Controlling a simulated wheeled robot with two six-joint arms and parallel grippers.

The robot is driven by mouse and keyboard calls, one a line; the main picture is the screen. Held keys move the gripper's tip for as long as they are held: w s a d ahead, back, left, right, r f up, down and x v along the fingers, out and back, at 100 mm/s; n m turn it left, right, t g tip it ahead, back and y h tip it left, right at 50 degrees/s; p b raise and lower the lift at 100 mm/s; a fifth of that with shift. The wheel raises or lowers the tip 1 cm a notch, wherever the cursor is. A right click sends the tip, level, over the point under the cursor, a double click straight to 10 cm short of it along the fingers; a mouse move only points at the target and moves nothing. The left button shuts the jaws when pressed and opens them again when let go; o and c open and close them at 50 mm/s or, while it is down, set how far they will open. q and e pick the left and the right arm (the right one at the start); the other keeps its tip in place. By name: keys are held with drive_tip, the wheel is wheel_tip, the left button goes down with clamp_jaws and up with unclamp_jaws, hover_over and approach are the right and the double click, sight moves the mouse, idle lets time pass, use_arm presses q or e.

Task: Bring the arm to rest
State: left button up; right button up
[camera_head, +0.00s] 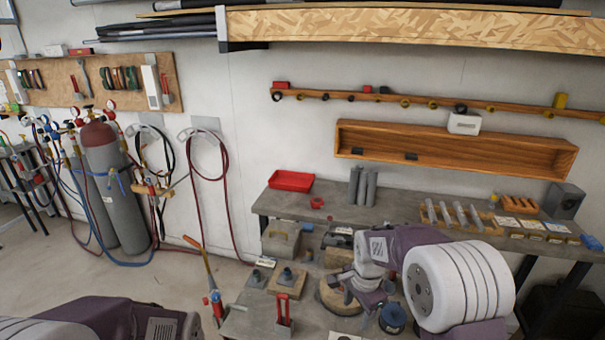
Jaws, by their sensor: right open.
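My right arm (455,285), white and purple, comes in from the lower right over the workbench. Its gripper (345,290) hangs over the bench's near part, above a round wooden piece (338,300). It is open, and I see nothing held in it. My left arm (110,322) shows only as a purple and grey link at the lower left edge. The left gripper is out of view.
The grey workbench (390,212) carries a red tray (291,181), grey cylinders (362,187) and a wooden rack of tools (458,217). A red clamp (284,310) stands near the front. Gas cylinders (110,185) stand at left.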

use_arm(q)
drive_tip(key=shift+s, duration=0.1)
use_arm(e)
drive_tip(key=s+d+f+n, duration=0.1)
drive_tip(key=s+d+n, duration=0.1)
drive_tip(key=s+n, duration=1)
drive_tip(key=s, duration=0.5)
drive_tip(key=shift+s+d+n, duration=0.15)
drive_tip(key=shift+d+n, duration=0.1)
drive_tip(key=shift+n, duration=0.05)
use_arm(q)
drive_tip(key=shift+s, duration=0.15)
use_arm(e)
drive_tip(key=shift+s, duration=0.15)
